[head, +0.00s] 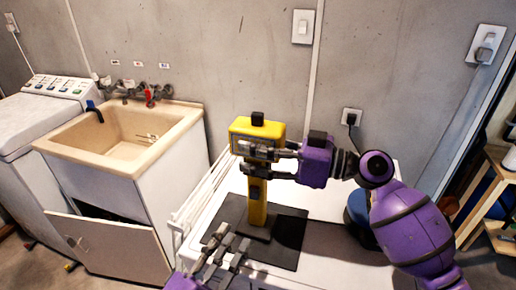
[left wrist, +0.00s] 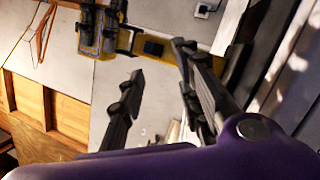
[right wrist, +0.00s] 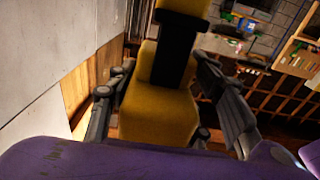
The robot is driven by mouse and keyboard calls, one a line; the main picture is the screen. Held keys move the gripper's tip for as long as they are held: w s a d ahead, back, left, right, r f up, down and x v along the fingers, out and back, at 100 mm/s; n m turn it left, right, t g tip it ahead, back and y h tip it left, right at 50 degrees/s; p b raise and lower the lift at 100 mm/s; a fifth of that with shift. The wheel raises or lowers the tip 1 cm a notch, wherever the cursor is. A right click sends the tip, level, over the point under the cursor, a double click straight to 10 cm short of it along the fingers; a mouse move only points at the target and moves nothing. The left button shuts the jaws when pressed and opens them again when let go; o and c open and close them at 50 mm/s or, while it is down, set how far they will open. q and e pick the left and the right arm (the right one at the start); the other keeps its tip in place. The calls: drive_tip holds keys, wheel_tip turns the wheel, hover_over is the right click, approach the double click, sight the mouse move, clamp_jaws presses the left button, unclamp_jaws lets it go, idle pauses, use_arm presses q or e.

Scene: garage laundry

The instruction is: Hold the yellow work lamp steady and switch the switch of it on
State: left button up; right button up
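The yellow work lamp (head: 257,205) stands upright on a dark mat (head: 232,213) on a white surface. My right gripper (head: 245,159) comes in from the right at the lamp's head. In the right wrist view, the yellow body (right wrist: 155,115) shows between its two fingers, close to both; contact is not clear. My left gripper (head: 228,240) is low in front of the mat, apart from the lamp. In the left wrist view its fingers (left wrist: 157,62) are spread with nothing between them, and the lamp (left wrist: 125,42) is beyond.
A white drying rack (head: 190,205) stands left of the mat. A utility sink (head: 120,145) and a washing machine (head: 30,125) are further left. A plugged wall socket (head: 351,118) is behind. A wooden shelf (head: 490,200) stands at the right.

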drive_tip(key=c, duration=0.8)
use_arm(q)
drive_tip(key=shift+s+f, duration=0.2)
drive_tip(key=shift+f, duration=0.1)
drive_tip(key=c, duration=0.5)
use_arm(e)
clamp_jaws()
use_arm(q)
drive_tip(key=s, duration=0.1)
drive_tip(key=s+f+n+y, duration=0.1)
drive_tip(key=shift+s+d, duration=0.1)
drive_tip(key=shift+s, duration=0.2)
clamp_jaws()
drive_tip(key=s+r+m+t+y, duration=0.1)
drive_tip(key=s+r+m, duration=0.1)
drive_tip(key=m, duration=0.8)
drive_tip(key=s+r+m+t+y, duration=0.1)
drive_tip(key=s+r+m, duration=0.1)
drive_tip(key=m, duration=0.9)
drive_tip(key=shift+d+r+t+y, duration=0.3)
drive_tip(key=shift+r+t+y, duration=0.1)
drive_tip(key=shift+r, duration=0.15)
